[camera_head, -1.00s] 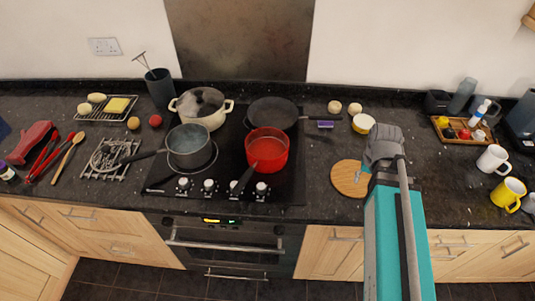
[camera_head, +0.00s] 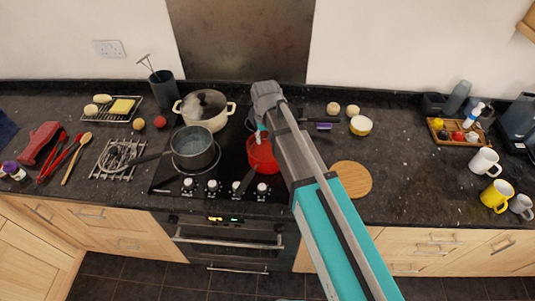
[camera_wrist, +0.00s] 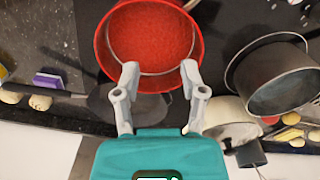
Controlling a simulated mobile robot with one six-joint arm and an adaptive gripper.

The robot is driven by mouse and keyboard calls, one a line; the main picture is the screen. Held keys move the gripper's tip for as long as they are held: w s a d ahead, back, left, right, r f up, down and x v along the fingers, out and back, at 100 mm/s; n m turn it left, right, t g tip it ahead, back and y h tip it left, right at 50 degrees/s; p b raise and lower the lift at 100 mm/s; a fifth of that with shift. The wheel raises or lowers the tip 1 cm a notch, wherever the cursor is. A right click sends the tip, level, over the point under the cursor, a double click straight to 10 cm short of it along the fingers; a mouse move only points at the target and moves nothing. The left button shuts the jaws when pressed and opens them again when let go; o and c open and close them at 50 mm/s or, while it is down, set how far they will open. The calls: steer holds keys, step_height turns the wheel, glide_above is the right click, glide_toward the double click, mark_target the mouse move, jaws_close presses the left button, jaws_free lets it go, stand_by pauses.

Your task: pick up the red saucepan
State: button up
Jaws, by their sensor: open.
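The red saucepan (camera_head: 262,153) stands on the front right of the black hob, its dark handle pointing toward the front. My arm hides its right side in the head view. In the wrist view the red saucepan (camera_wrist: 113,44) is seen from above, its interior plain red and its far part cut off by the top edge. My gripper (camera_head: 262,129) is over the back part of the pan in the head view. In the wrist view my gripper (camera_wrist: 158,72) is open, both fingertips overlapping the pan's near rim, with nothing held. I cannot tell whether they touch it.
A grey saucepan (camera_head: 193,149) stands left of the red one. A cream lidded pot (camera_head: 204,109) is behind it. A dark frying pan (camera_wrist: 130,103) lies behind the red saucepan, under my gripper. A round wooden board (camera_head: 352,179) lies on the right counter.

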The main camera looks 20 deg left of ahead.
steer(key=r+n, duration=0.1)
glide_above(250, 158)
steer(key=shift+w+a+p, duration=0.2)
steer(key=shift+w+p, duration=0.1)
steer(key=shift+f, duration=0.2)
step_height(250, 158, down, 8)
steer(key=b, duration=0.8)
steer(key=shift+f+b, duration=0.15)
steer(key=shift+b, duration=0.2)
steer(key=f+b, duration=0.3)
steer(key=shift+w+f, duration=0.2)
steer(key=shift+w, duration=0.1)
steer(key=shift+f+b, duration=0.9)
steer(key=shift+b, duration=0.2)
steer(key=shift+c, duration=0.2)
jaws_close()
